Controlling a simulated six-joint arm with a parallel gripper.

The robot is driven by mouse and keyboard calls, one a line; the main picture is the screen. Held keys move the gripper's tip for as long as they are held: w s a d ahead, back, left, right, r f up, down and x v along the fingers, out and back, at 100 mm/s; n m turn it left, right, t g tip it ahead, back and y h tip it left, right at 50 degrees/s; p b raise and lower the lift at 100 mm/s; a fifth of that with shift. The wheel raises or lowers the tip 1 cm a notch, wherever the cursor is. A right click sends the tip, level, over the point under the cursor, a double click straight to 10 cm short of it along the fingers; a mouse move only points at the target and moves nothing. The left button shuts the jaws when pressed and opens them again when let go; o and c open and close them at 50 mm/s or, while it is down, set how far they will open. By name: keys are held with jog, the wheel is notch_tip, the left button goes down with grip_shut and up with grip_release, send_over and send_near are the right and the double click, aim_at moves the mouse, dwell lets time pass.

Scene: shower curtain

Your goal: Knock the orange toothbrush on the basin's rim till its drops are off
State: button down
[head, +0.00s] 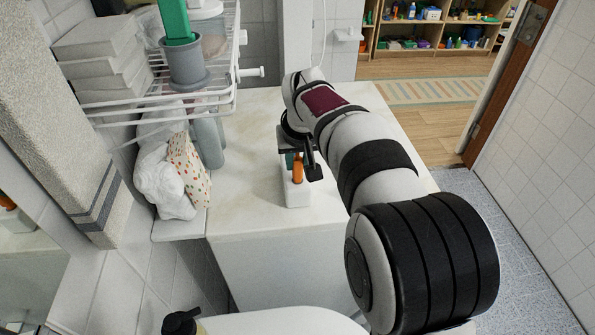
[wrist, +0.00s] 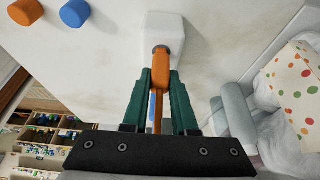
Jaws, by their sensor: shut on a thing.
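The orange toothbrush (head: 297,169) stands about upright at a white holder block (head: 297,194) on the counter. In the wrist view, the toothbrush (wrist: 162,68) lies between the two green fingers of my gripper (wrist: 161,82), which is shut on it. Its thick orange end meets a grey ring on the white block (wrist: 166,27); I cannot tell how deep it sits. A thin shaft and a light blue strip show between the fingers. In the head view my gripper (head: 300,158) is partly hidden by my wrist. No drops can be made out. A white curved rim (head: 280,320), perhaps the basin's, shows at the bottom edge.
A wire rack (head: 160,103) with a grey cup (head: 187,68) overhangs the left. Grey bottles (head: 209,140) and a dotted cloth (head: 189,168) stand below it. The wrist view shows an orange knob (wrist: 25,11) and a blue knob (wrist: 75,13). The counter front (head: 245,215) is clear.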

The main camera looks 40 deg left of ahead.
aim_at(298, 159)
jog(key=shift+r, duration=2.55)
jog(key=shift+r, duration=2.5)
